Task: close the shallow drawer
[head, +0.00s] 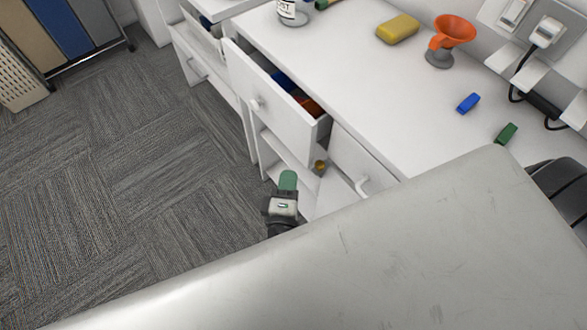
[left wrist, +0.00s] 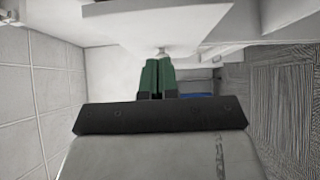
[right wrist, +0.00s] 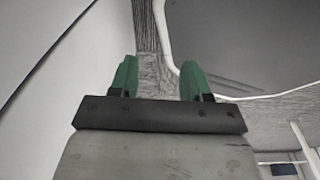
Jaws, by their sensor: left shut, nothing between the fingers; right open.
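A white drawer (head: 268,108) under the worktop stands pulled out in the head view. It has a small round knob on its front, and blue and orange things lie inside. My left gripper (head: 288,181) has green fingertips and is shut and empty. It is lower in the head view than the drawer front and apart from it. In the left wrist view its closed fingers (left wrist: 158,76) point towards a small pale knob (left wrist: 161,52) under a white panel. My right gripper (right wrist: 158,80) is open with nothing between its fingers; it does not show in the head view.
The white worktop (head: 345,75) holds a yellow sponge (head: 397,29), an orange funnel (head: 452,33), a bottle (head: 292,11) and small blue and green blocks. A cabinet door with a handle (head: 361,186) is right of the drawer. Carpet floor (head: 150,150) is clear at left.

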